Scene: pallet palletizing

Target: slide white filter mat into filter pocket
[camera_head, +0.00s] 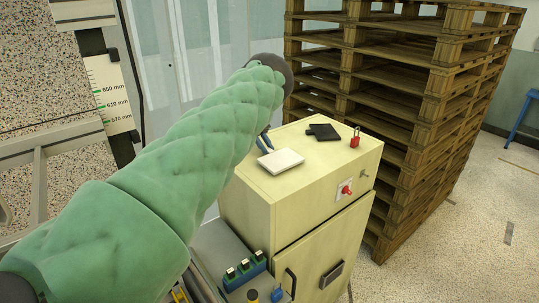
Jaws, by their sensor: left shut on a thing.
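The white filter mat (281,161) is a thin pale slab over the top of the cream cabinet, near its left edge. My left arm, in a padded green sleeve, comes in from the lower left and hides part of its own gripper. The blue-grey fingers of my left gripper (265,143) show past the sleeve, shut at the mat's far left edge. I cannot tell whether the mat rests on the top or is slightly raised. A dark framed recess (332,274) on the cabinet's front may be the filter pocket. My right gripper is not in view.
A flat black piece (324,131) and a red padlock (355,137) lie on the cabinet top (315,170). A red switch (346,190) and a door handle (291,282) stick out in front. Tall pallet stacks (420,110) stand close behind.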

